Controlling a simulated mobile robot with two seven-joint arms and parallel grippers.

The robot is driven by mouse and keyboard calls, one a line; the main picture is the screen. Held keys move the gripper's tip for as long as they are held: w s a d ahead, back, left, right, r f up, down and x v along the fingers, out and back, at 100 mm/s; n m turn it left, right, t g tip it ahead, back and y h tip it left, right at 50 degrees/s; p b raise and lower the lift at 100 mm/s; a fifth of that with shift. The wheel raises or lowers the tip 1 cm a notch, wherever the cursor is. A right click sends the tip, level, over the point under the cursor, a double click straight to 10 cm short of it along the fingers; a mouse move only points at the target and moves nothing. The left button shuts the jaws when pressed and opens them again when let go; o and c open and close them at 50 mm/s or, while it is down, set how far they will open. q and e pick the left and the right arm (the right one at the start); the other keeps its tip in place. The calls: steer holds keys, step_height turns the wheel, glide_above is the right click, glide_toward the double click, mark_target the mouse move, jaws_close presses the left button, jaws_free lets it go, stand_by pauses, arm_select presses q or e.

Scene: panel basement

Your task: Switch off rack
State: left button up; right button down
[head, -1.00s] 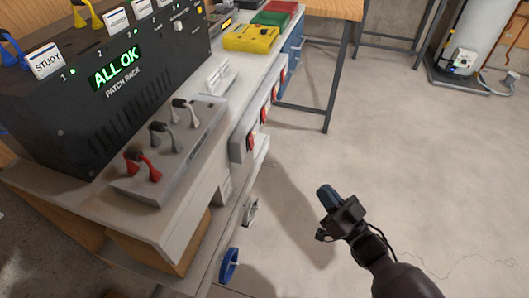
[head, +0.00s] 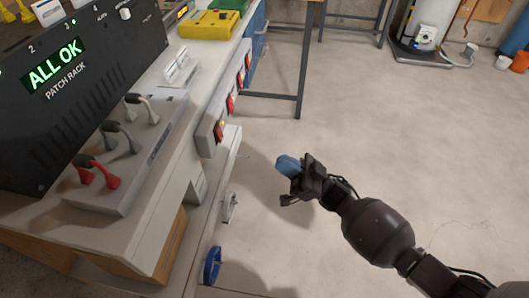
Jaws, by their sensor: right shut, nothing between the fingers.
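The patch rack (head: 75,90) is a black box on the bench at left, with a lit green "ALL OK" display. A grey strip (head: 210,135) on the bench's front edge carries several red rocker switches, one nearest me (head: 219,131) and others farther back (head: 240,82). Labels on them are too small to read. My right gripper (head: 283,168) is shut and empty, with bluish fingertips, over the floor to the right of the strip and apart from it. My left gripper is not in view.
A yellow case (head: 208,24) stands farther back. The floor (head: 400,130) at right is open.

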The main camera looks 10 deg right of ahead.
mark_target(222, 136)
steer(key=x, duration=0.3)
steer(key=a+f+x, duration=0.1)
steer(key=x, duration=0.7)
steer(key=shift+w+a+f, duration=0.2)
steer(key=shift+a+f, duration=0.05)
steer(key=shift+f, duration=0.1)
steer(key=shift+w+a, duration=0.15)
steer(key=shift+a, duration=0.25)
steer(key=shift+a, duration=0.1)
